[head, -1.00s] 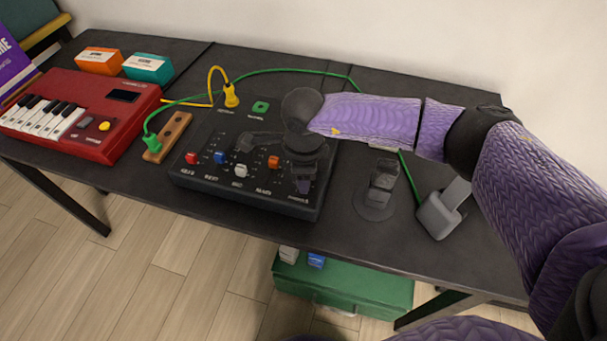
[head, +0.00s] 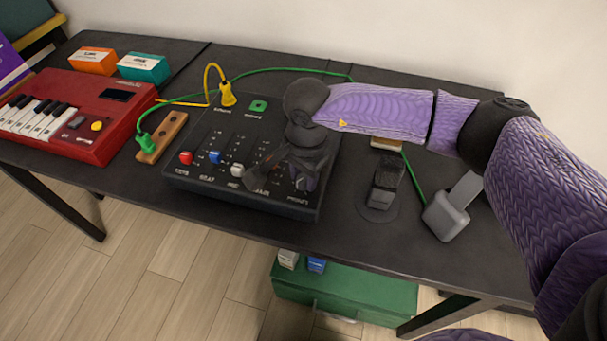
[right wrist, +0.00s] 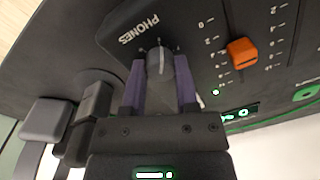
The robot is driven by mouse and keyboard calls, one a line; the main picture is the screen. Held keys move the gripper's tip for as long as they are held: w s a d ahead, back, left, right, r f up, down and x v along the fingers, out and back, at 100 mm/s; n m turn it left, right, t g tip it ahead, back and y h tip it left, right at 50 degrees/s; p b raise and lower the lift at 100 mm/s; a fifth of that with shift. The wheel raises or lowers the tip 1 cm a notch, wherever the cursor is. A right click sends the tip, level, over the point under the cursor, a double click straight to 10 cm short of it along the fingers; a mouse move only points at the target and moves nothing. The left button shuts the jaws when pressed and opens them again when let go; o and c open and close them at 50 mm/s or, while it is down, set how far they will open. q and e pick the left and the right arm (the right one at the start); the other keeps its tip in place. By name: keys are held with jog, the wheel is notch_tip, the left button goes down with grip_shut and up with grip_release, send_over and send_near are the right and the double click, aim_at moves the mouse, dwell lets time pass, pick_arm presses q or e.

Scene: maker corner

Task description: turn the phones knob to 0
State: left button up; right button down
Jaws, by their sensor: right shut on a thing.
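The black mixer (head: 205,142) lies on the dark table with its labelled sliders facing up. My right gripper (head: 305,184) is over its front right corner and hides the phones knob in the head view. In the right wrist view the grey phones knob (right wrist: 159,64) stands beside the white PHONES lettering. The purple fingers of the right gripper (right wrist: 160,70) are on either side of the knob, shut on it. A pale line runs across the knob's top; I cannot read which mark it points to. My left gripper is not in view.
An orange slider (right wrist: 242,52) is near the knob. Red (head: 186,158), blue (head: 215,157) and white (head: 237,170) sliders are farther left. A yellow plug (head: 228,96) and green cable rise at the back. A grey stand (head: 384,185) is to the right.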

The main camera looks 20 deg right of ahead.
aim_at(305, 179)
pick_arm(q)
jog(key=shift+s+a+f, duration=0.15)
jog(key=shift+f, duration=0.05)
pick_arm(e)
jog(key=shift+n, duration=0.7)
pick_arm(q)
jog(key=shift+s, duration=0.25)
pick_arm(e)
jog(key=shift+c, duration=1.8)
grip_release()
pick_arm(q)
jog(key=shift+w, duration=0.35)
pick_arm(e)
jog(key=shift+r, duration=0.1)
notch_tip(305, 179, up, 9)
jog(key=p, duration=0.2)
jog(key=shift+s+d+p, duration=0.1)
jog(key=shift+p, duration=0.25)
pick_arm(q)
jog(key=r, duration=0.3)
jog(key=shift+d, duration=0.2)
pick_arm(e)
jog(key=shift+r, duration=0.35)
